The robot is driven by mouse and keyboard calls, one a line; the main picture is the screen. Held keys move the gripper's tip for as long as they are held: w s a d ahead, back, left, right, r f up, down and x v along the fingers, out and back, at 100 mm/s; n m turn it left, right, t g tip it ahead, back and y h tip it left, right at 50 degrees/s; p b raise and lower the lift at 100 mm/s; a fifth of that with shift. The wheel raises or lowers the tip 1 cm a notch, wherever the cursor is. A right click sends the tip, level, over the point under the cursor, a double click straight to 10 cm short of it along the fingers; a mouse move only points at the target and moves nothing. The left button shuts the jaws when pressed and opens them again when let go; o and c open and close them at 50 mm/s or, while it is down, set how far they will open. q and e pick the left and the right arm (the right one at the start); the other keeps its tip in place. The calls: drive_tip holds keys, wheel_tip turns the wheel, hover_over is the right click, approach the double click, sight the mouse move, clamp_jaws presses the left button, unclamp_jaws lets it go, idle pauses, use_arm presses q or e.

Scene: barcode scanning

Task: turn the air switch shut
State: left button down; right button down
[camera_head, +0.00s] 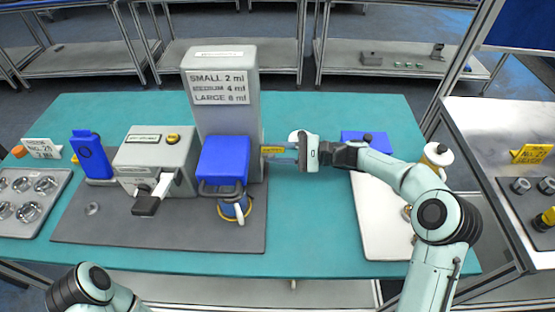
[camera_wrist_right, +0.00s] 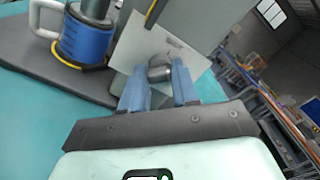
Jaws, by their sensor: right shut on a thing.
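The air switch is a dark round knob (camera_wrist_right: 160,69) on a pale plate (camera_wrist_right: 178,45) on the side of the tall grey machine (camera_head: 228,100). In the right wrist view my right gripper (camera_wrist_right: 159,85) has its two blue fingers on either side of the knob, shut on it. In the head view my right gripper (camera_head: 282,155) reaches the machine's right side beside a yellow tag (camera_head: 272,149); the knob itself is hidden there. Part of my left arm shows at the bottom left, and its gripper is out of view.
A blue cup (camera_head: 234,207) stands under the machine's blue head (camera_head: 223,160) on a dark mat (camera_head: 180,235). A grey box machine (camera_head: 155,150) and a blue scanner-like device (camera_head: 90,157) stand left. The teal table (camera_head: 310,250) is clear at front.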

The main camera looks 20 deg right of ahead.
drive_tip(key=n+b, duration=0.3)
drive_tip(key=shift+f, duration=0.2)
drive_tip(key=n+b, duration=0.3)
drive_tip(key=b, duration=0.1)
drive_tip(key=shift+r+n, duration=0.1)
drive_tip(key=shift+n, duration=0.2)
use_arm(q)
wheel_tip(320, 180, down, 8)
drive_tip(key=w+b, duration=0.1)
drive_tip(key=shift+t, duration=0.4)
use_arm(e)
drive_tip(key=shift+r+n, duration=0.1)
drive_tip(key=shift+n, duration=0.6)
use_arm(q)
drive_tip(key=shift+w, duration=0.1)
use_arm(e)
drive_tip(key=c, duration=0.9)
unclamp_jaws()
drive_tip(key=shift+o, duration=0.2)
drive_tip(key=shift+d, duration=0.1)
use_arm(q)
drive_tip(key=shift+s+r+p, duration=0.25)
drive_tip(key=shift+r+p, duration=0.05)
drive_tip(key=shift+r, duration=0.05)
use_arm(e)
drive_tip(key=v, duration=1.3)
drive_tip(key=shift+d, duration=0.15)
